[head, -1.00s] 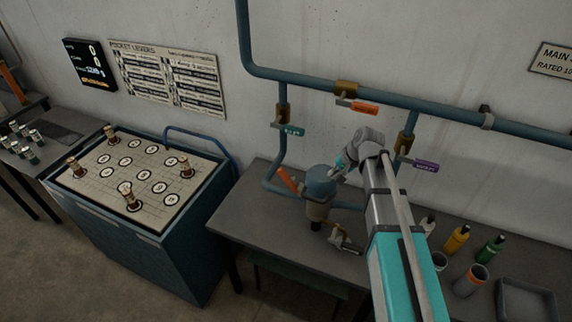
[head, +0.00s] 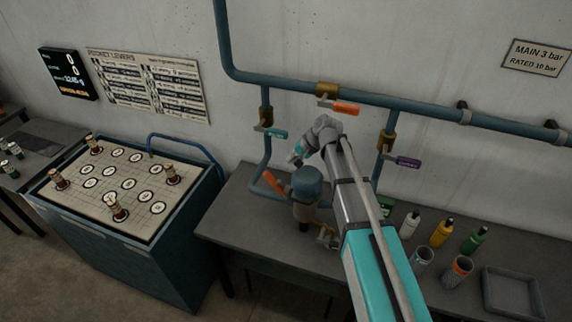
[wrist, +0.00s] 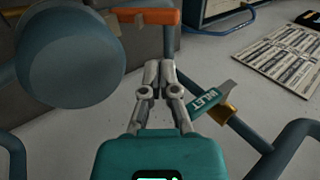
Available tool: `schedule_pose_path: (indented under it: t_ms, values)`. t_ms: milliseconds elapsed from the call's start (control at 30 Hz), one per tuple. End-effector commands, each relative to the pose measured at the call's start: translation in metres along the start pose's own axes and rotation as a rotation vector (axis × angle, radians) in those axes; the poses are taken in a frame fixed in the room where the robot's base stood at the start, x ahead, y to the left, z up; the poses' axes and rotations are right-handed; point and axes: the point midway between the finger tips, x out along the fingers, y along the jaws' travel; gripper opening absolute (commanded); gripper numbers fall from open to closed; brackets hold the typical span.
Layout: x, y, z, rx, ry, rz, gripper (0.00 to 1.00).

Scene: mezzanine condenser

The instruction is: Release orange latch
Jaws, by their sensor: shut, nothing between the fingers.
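An orange latch handle (head: 274,182) slants beside the blue-topped canister (head: 307,185) over the bench, in the head view. In the wrist view the orange handle (wrist: 148,16) lies across the top, beyond my fingertips and apart from them. The canister's round dome (wrist: 70,58) fills the upper left there. My gripper (wrist: 160,68) is shut and empty, its fingers pointing toward the orange handle. In the head view my gripper (head: 296,158) is just above and behind the canister. Another orange handle (head: 345,109) sits on the upper wall pipe.
A teal-tagged handle (wrist: 207,97) is close to the right of my fingers; it also shows in the head view (head: 276,134). A purple handle (head: 408,162) hangs at right. Bottles, cups and a tray (head: 512,291) stand on the bench. A game table (head: 120,188) stands left.

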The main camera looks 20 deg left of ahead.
Motion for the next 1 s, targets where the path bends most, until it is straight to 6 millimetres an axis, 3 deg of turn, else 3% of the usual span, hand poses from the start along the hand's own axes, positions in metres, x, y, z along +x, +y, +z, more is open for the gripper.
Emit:
schedule_pose_path:
  t_ms: [1000]
  values:
    - [0.091, 0.003, -0.001, 0.001, 0.0, 0.0, 0.0]
